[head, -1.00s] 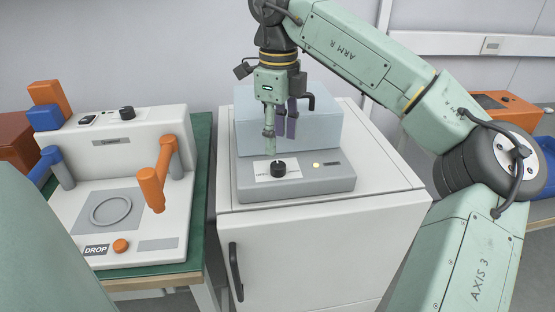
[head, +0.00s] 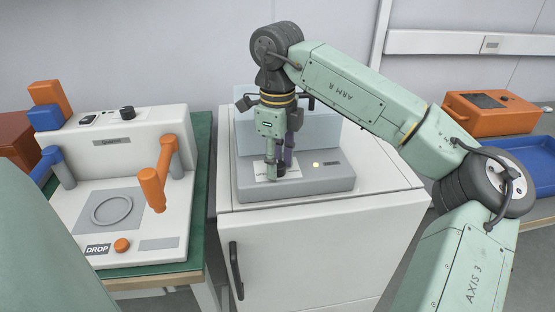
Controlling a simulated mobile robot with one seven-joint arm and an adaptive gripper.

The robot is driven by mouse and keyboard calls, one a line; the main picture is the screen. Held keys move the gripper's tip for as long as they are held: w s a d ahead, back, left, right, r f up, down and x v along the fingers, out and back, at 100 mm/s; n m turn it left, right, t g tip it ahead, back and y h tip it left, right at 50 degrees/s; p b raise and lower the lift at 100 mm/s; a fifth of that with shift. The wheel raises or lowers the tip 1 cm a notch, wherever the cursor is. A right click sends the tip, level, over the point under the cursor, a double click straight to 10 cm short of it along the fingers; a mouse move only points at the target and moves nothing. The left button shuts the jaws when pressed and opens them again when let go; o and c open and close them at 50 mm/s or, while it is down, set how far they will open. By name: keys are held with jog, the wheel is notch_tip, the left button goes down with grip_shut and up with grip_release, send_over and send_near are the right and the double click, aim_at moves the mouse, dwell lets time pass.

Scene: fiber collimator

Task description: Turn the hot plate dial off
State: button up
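The hot plate (head: 325,184) is a grey box with a pale block standing at its back, on top of a white cabinet. Its black dial (head: 281,171) sits on the front face beside a white label (head: 263,174) and is partly hidden by my fingers. My gripper (head: 279,167) points down at the dial, with a green finger on the left and a purple one at the right. The fingertips are at the dial's height. Whether they touch or grip it cannot be told, and the dial's pointer is hidden. A small light (head: 316,164) on the hot plate glows yellow.
At the left, a white device (head: 110,150) with orange and blue arms, a ring and a DROP label stands on a green-topped table. At the right are an orange box (head: 492,113) and a blue tray (head: 530,150). The cabinet top (head: 385,178) is clear right of the hot plate.

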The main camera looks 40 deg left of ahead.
grip_shut()
jog(key=shift+n, duration=0.3)
jog(key=n+p, duration=0.1)
jog(key=n, duration=0.2)
jog(key=shift+n, duration=0.4)
jog(key=n, duration=0.4)
jog(key=shift+p, duration=0.3)
jog(key=n, duration=0.5)
jog(key=shift+p, duration=0.3)
jog(key=shift+n, duration=2.2)
